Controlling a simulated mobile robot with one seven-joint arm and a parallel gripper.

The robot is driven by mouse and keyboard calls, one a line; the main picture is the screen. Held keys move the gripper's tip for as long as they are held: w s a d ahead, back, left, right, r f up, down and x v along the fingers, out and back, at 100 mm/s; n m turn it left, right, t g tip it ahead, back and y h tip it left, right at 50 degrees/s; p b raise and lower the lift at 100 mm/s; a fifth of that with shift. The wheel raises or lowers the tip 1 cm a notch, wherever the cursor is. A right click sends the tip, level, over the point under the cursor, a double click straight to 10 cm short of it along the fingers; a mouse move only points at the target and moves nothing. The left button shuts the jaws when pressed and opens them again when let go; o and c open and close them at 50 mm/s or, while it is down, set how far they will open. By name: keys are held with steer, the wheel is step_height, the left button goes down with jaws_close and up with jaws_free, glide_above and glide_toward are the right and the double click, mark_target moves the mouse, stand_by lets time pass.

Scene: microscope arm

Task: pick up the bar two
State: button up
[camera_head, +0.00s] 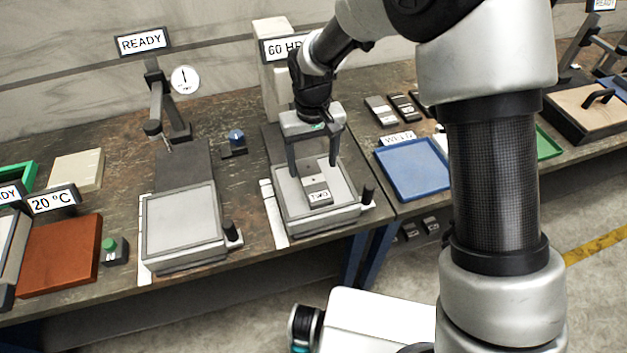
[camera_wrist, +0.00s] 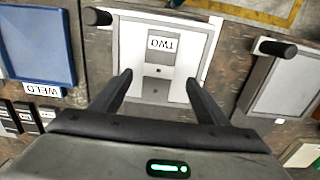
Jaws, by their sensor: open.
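Bar two (camera_head: 317,183) is a small grey bar with a white label reading TWO. It lies on the pale plate of a machine stage (camera_head: 345,214) under the 60 HR sign. In the wrist view, bar two (camera_wrist: 159,70) shows with its label upside down, ahead of my fingers and between their lines. My gripper (camera_head: 315,168) is open and empty, its fingers pointing down on either side of the bar. In the wrist view, my gripper (camera_wrist: 157,78) has its fingers spread wider than the bar. I cannot tell the exact height of the fingertips above the plate.
A black knob handle (camera_head: 368,194) stands at the stage's right corner. A similar stage (camera_head: 181,222) with a READY sign is to the left. A blue tray (camera_head: 412,169) marked WELD is to the right, with several dark bars (camera_head: 381,111) behind it.

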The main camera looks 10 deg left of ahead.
mark_target(313, 179)
steer(key=shift+w+f, duration=0.15)
steer(key=shift+f, duration=2.8)
jaws_close()
steer(key=shift+w+r, duration=0.1)
steer(key=shift+r, duration=0.05)
